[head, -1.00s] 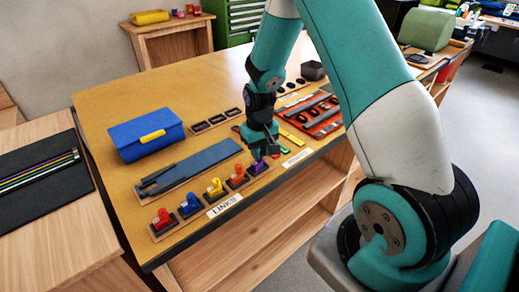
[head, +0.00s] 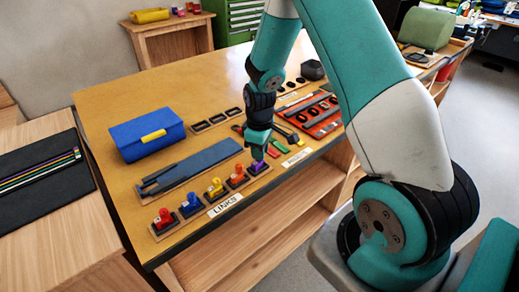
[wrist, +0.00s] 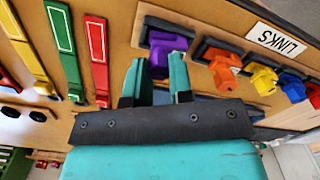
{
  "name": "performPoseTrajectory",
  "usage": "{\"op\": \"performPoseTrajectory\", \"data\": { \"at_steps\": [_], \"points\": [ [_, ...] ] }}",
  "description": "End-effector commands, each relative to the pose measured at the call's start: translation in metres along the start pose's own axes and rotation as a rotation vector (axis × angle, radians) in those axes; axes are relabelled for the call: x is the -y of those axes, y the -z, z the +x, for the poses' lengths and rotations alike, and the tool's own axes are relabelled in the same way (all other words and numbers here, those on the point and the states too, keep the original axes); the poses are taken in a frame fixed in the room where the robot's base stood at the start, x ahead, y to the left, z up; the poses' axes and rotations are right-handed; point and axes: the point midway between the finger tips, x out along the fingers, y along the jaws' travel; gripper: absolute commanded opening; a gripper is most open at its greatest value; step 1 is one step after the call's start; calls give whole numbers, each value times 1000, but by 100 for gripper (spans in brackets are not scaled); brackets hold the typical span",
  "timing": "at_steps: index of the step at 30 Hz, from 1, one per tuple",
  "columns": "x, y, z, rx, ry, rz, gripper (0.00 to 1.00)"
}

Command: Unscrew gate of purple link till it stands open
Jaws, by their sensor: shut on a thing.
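The purple link (wrist: 168,44) sits in its dark holder at the end of the row of links, with its purple top showing in the wrist view. It also shows small in the head view (head: 256,167), just under my gripper. My gripper (wrist: 158,68) points down at it, and its two teal fingers are shut on part of the purple link. Where the fingers meet the gate is hidden, and I cannot tell how far the gate is open.
The orange link (head: 237,176), yellow link (head: 215,187), blue link (head: 190,202) and red link (head: 163,218) stand in the same row beside the LINKS label (head: 225,205). Red, green and yellow strips (wrist: 97,55) lie on the other side. A blue case (head: 146,136) lies behind.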

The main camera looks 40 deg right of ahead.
Motion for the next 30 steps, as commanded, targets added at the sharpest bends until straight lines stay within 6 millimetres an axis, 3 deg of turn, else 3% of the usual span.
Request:
{"op": "performPoseTrajectory", "data": {
  "at_steps": [2, 3, 6, 14, 19, 23, 30],
  "points": [
    [0, 0, 0, 0, 0, 1, 0],
    [0, 0, 0, 0, 0, 2, 28],
    [0, 0, 0, 0, 0, 3, 50],
    [0, 0, 0, 0, 0, 4, 50],
    [-1, 1, -12, -2, -2, 4, 50],
    [-1, 1, -38, -6, -5, 4, 50],
    [-1, 1, -100, -6, -5, 4, 50]
  ]
}}
